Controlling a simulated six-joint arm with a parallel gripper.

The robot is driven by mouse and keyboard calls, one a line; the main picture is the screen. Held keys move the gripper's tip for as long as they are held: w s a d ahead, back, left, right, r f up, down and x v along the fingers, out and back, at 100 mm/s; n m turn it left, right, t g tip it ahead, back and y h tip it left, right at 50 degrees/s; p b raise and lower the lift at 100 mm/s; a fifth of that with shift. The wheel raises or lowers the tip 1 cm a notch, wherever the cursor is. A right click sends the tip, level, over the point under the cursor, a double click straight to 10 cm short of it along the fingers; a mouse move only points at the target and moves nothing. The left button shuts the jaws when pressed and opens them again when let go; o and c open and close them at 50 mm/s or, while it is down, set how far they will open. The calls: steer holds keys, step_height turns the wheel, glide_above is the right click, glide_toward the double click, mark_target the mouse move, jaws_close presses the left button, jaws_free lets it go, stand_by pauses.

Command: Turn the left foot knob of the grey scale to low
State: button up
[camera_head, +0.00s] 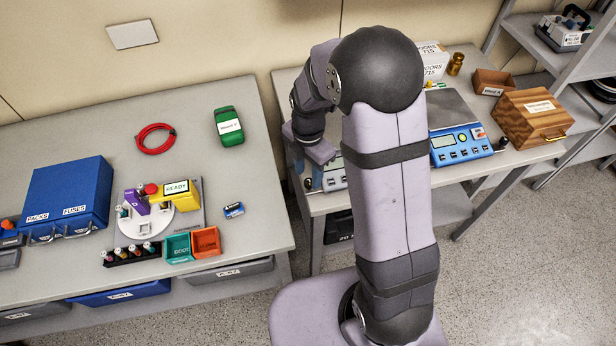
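The grey scale (336,182) is on the right table, and only a small part of its front panel shows beside my arm. The rest of it is hidden behind my arm. Its left foot knob cannot be made out; my gripper covers that area. My gripper (314,184) points down at the left end of the grey scale, near the table's front left corner. Its fingertips are small and partly hidden, so I cannot tell whether they are open, shut or touching the knob.
A blue scale (461,146) with a dark knob (503,143) at its right stands right of my arm. A wooden box (532,118) is farther right. The left table (100,150) holds a blue case (68,193), a turntable device (152,222) and a green device (228,127).

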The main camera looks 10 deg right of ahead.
mark_target(308, 182)
steer(key=shift+r+b, duration=0.5)
steer(key=shift+r, duration=1.85)
